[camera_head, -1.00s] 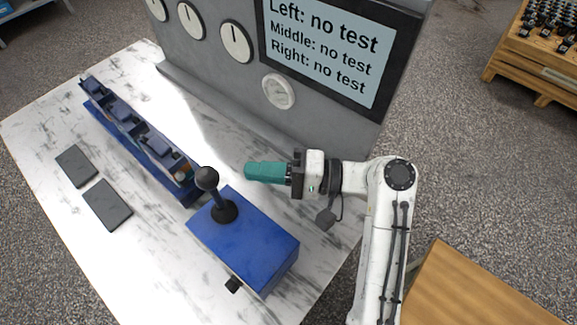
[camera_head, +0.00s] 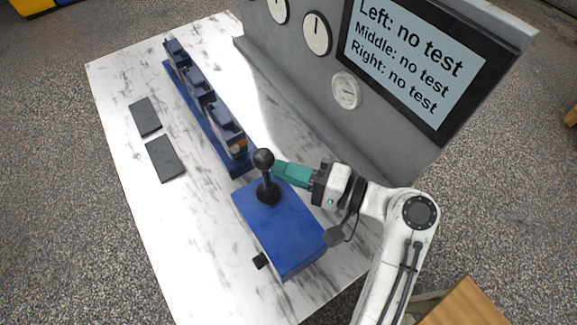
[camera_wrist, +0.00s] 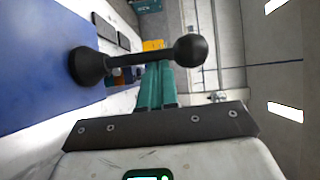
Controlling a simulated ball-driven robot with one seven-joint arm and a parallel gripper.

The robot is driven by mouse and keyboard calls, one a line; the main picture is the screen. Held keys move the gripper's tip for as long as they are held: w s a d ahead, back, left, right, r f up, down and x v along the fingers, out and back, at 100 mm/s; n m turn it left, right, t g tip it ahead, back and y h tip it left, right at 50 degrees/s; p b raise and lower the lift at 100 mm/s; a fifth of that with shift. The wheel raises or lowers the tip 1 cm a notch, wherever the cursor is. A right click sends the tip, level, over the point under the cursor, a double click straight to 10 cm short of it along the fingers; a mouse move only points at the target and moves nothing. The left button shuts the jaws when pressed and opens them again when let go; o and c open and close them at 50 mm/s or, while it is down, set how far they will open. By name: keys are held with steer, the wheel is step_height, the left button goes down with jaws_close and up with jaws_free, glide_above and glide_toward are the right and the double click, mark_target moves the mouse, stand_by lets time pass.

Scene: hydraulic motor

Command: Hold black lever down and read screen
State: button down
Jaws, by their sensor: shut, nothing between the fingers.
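The black lever (camera_head: 265,172) stands upright on the blue box (camera_head: 279,230), with a ball knob on top. The lever also shows in the wrist view (camera_wrist: 130,60), crossing just beyond my fingertips. My gripper (camera_head: 276,171) has teal fingers, shut and empty, with tips beside the lever's shaft just below the knob. Whether they touch it I cannot tell. In the wrist view the shut fingers (camera_wrist: 157,78) point toward the lever. The screen (camera_head: 410,55) reads "Left: no test, Middle: no test, Right: no test".
A blue rack of dark units (camera_head: 205,105) lies left of the blue box. Two dark flat plates (camera_head: 165,158) lie on the marble table (camera_head: 115,75). The grey panel (camera_head: 300,75) carries round gauges (camera_head: 346,90) and rises behind my gripper. A small black knob (camera_head: 260,261) sits on the box's front side.

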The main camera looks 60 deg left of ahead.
steer(key=shift+s+r, duration=0.1)
steer(key=shift+s, duration=0.15)
steer(key=shift+s+d+r+n+t+h+p, duration=0.15)
steer(key=shift+s+n+t+h+p, duration=0.4)
steer(key=shift+s+n, duration=0.55)
steer(key=shift+s+d+f+n+t+h+p, duration=0.1)
steer(key=shift+s+n+t+h+p, duration=0.25)
steer(key=shift+s+n+t+p, duration=0.45)
steer(key=shift+s+n, duration=0.3)
steer(key=shift+s, duration=0.15)
stand_by(1.3)
steer(key=b+v, duration=0.2)
steer(key=v, duration=0.9)
steer(key=shift+w, duration=0.1)
stand_by(0.4)
